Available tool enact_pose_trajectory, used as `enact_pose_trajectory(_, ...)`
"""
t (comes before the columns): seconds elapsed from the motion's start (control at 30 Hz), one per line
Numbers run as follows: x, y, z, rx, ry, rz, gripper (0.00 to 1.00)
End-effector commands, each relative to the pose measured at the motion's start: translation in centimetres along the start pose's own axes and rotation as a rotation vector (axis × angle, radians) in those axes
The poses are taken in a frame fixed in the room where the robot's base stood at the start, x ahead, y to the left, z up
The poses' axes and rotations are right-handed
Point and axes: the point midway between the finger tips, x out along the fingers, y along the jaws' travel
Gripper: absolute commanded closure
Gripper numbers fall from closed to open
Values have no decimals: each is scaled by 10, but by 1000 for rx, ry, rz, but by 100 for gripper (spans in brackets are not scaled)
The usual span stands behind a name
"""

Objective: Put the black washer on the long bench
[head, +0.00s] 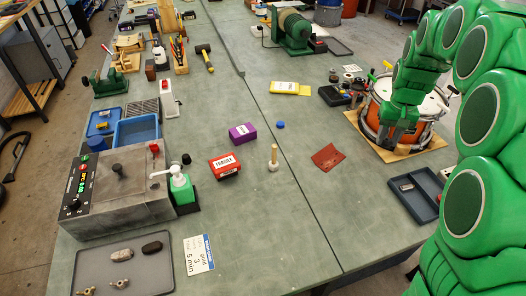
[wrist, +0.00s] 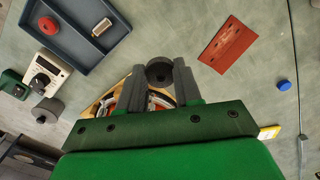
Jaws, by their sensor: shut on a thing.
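The black washer (wrist: 160,64), a thick dark ring with a round hole, is between the fingertips of my gripper (wrist: 160,76) in the wrist view. Both grey fingers are shut on it. In the head view my green arm reaches down in front of the drum (head: 437,108), and I cannot make out the fingertips or the washer there. The grey-green bench top (head: 262,205) runs away from me, with a long seam along it. In the wrist view bench surface (wrist: 225,25) shows beyond the washer.
A blue-grey tray (wrist: 70,45) holds a red ring and a small cylinder. A reddish-brown sheet (wrist: 228,45) and a blue cap (wrist: 285,85) lie on the bench. A wooden peg stand (head: 273,158) and a red box (head: 224,166) stand left of the seam. Bare bench surrounds the sheet.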

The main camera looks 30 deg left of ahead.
Motion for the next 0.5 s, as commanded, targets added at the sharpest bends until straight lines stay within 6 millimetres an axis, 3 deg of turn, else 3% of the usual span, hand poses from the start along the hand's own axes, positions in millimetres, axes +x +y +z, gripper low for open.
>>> enact_pose_trajectory(0.03,1,-18,-4,-42,-1,0,94)
enact_pose_trajectory(0.5,-2,-167,-23,-408,0,2,94)
